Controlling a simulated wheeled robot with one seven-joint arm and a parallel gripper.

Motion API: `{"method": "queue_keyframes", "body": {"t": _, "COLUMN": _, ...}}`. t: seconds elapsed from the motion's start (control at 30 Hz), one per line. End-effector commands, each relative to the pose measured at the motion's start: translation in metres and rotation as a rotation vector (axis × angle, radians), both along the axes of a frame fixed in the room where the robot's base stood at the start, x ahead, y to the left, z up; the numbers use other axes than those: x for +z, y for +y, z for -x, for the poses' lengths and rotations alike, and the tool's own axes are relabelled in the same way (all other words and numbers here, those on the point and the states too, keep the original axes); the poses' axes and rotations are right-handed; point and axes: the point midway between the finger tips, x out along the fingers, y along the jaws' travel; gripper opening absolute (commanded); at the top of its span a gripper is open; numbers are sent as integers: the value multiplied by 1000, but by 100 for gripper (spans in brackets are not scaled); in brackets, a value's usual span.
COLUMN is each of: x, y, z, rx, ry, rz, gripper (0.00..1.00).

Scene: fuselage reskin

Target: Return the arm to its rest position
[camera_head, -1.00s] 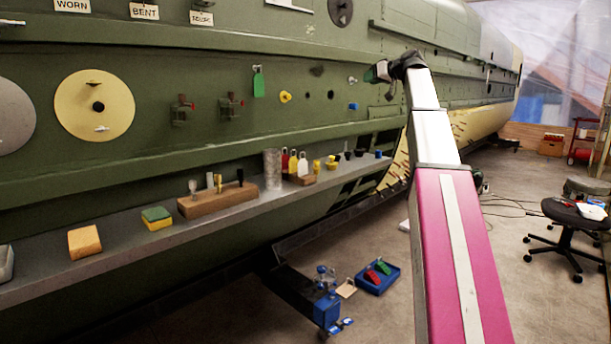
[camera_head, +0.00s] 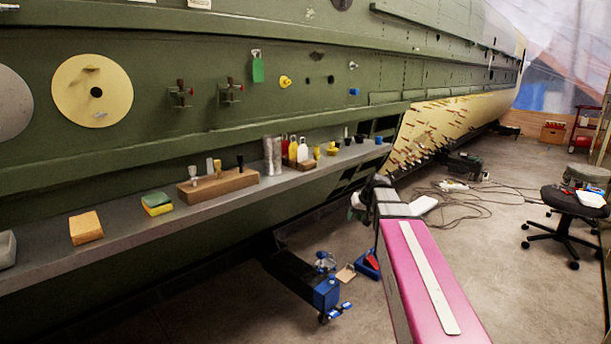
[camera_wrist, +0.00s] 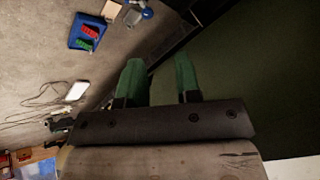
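My arm reaches forward from the bottom right in the head view, its magenta link low and its white and dark far end near the shelf's right end. My gripper (camera_head: 357,203) is small there, below shelf height beside the green fuselage, and its fingers are hard to make out. In the wrist view, my gripper (camera_wrist: 160,80) shows two green fingers standing apart with nothing between them. The gripper is open and empty.
The grey shelf (camera_head: 130,208) along the fuselage (camera_head: 190,60) carries a sponge, a wooden tool block and bottles. A blue tray (camera_wrist: 77,34) and a wheeled blue-ended stand (camera_head: 326,293) are on the floor. A black stool (camera_head: 570,205) and cables (camera_head: 470,200) lie right.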

Motion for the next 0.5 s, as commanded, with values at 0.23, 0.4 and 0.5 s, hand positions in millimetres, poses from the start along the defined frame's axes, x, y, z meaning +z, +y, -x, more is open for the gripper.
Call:
{"method": "queue_keyframes", "body": {"t": 0.23, "x": -97, "y": 7, "z": 90, "rx": -45, "ry": 170, "rz": 107, "gripper": 31}}
{"method": "queue_keyframes", "body": {"t": 0.4, "x": -148, "y": 7, "z": 151, "rx": -73, "ry": 273, "rz": 189, "gripper": 31}}
{"method": "queue_keyframes", "body": {"t": 0.5, "x": -171, "y": 6, "z": 184, "rx": -84, "ry": 324, "rz": 236, "gripper": 31}}
